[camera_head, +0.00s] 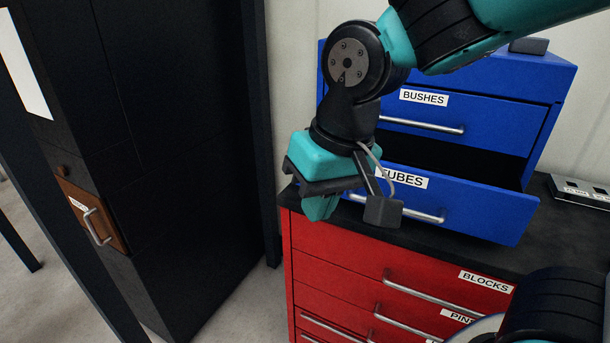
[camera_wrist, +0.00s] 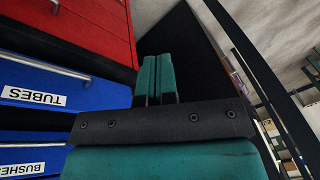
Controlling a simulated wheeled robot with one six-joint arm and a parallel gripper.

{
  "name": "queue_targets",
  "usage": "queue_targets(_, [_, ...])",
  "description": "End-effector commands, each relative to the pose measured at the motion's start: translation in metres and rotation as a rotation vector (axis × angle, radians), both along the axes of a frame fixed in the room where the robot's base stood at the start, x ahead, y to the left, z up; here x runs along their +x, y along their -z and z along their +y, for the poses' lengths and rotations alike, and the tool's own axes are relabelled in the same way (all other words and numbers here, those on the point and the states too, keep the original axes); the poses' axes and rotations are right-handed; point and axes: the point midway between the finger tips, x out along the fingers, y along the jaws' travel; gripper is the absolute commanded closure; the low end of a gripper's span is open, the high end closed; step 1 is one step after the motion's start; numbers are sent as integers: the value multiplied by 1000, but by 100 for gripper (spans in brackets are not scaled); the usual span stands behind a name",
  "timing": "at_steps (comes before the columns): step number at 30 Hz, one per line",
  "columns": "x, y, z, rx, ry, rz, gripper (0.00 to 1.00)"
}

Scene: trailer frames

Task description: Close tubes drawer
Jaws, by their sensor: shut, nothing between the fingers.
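The blue TUBES drawer (camera_head: 470,214) stands pulled out from the blue cabinet (camera_head: 545,78), with its dark inside showing above the front. Its white label and silver handle (camera_head: 425,214) are partly covered by my arm. In the wrist view the TUBES drawer (camera_wrist: 85,95) shows upside down at the left. My gripper (camera_head: 322,206) is in front of the left part of the drawer, pointing down. Its two teal fingers (camera_wrist: 157,75) are together with nothing between them. I cannot tell whether it touches the drawer.
The BUSHES drawer (camera_head: 490,123) above is shut. The red cabinet (camera_head: 340,255) with BLOCKS and other drawers stands below, under a dark top (camera_head: 560,235). A tall black cabinet (camera_head: 190,150) stands at the left, with floor between.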

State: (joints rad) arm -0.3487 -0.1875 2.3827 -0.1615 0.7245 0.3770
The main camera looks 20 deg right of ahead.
Motion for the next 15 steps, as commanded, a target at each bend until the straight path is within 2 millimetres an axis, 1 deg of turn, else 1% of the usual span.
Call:
queue_targets(1, [32, 28, -3, -31, 196, -24, 100])
queue_targets(2, [51, 33, -7, -45, 339, -48, 100])
queue_targets(3, [76, 40, -13, -54, 541, -85, 100])
queue_targets(5, [109, 48, -20, -46, 844, -155, 100])
queue_targets(6, [128, 51, -24, -27, 1043, -209, 100])
queue_targets(8, [151, 55, -28, 24, 1325, -294, 100])
queue_targets(9, [163, 57, -29, 69, 1499, -352, 100])
queue_targets(10, [170, 58, -30, 108, 1622, -396, 100])
queue_targets(12, [181, 60, -30, 207, 1870, -489, 100])
queue_targets(15, [187, 61, -29, 344, 2132, -597, 100])
